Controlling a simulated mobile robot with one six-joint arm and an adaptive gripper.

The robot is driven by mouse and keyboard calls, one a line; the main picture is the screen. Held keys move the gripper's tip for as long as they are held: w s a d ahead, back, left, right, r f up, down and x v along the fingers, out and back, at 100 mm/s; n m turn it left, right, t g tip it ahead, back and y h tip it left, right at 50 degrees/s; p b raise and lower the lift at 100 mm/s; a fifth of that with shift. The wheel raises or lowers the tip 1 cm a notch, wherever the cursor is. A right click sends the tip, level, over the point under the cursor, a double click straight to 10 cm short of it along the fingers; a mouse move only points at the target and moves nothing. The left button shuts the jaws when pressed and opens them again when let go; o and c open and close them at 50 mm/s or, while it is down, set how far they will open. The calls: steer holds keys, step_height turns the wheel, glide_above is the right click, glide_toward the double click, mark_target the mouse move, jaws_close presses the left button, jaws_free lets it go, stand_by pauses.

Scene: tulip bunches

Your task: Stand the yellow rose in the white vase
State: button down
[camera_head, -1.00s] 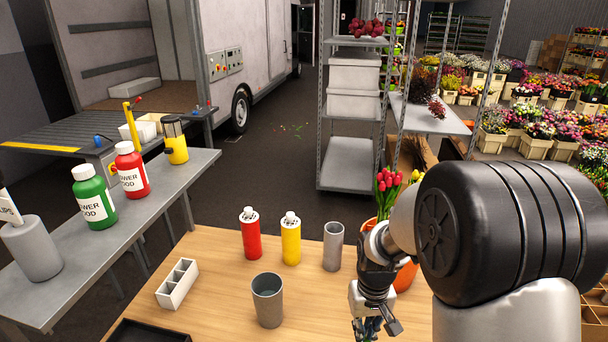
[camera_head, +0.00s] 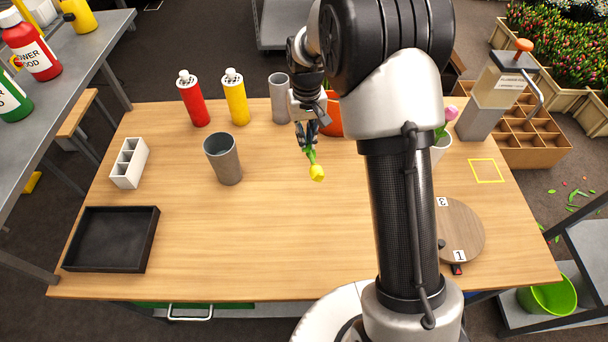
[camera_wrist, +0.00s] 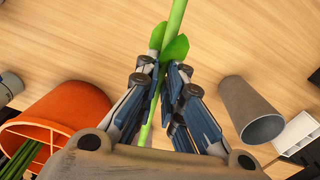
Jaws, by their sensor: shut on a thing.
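My gripper (camera_head: 307,137) is shut on the green stem of the yellow rose (camera_head: 317,173), above the middle of the table. The yellow bloom hangs below and toward the front, so the flower is tilted head-down. In the wrist view the stem and two leaves (camera_wrist: 172,46) run between the fingers (camera_wrist: 160,80); the bloom is out of frame. A white vase (camera_head: 440,150) stands right of my arm, partly hidden by it, with a pink flower in it. The vase is not seen in the wrist view.
A grey cup (camera_head: 223,160), red bottle (camera_head: 193,100), yellow bottle (camera_head: 236,100) and grey cylinder (camera_head: 279,98) stand left of my gripper. An orange pot (camera_wrist: 65,115) is close by. A black tray (camera_head: 112,240) and wooden disc (camera_head: 462,230) lie on the table; the front middle is clear.

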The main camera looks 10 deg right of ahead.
mark_target(305, 185)
steer(key=shift+w+f, duration=0.2)
steer(key=shift+f, duration=0.2)
step_height(305, 185, down, 19)
steer(key=b, duration=0.5)
steer(key=shift+f+b, duration=0.1)
steer(key=shift+b, duration=0.25)
steer(key=shift+f, duration=0.1)
steer(key=shift+f, duration=0.15)
steer(key=c, duration=1.7)
jaws_free()
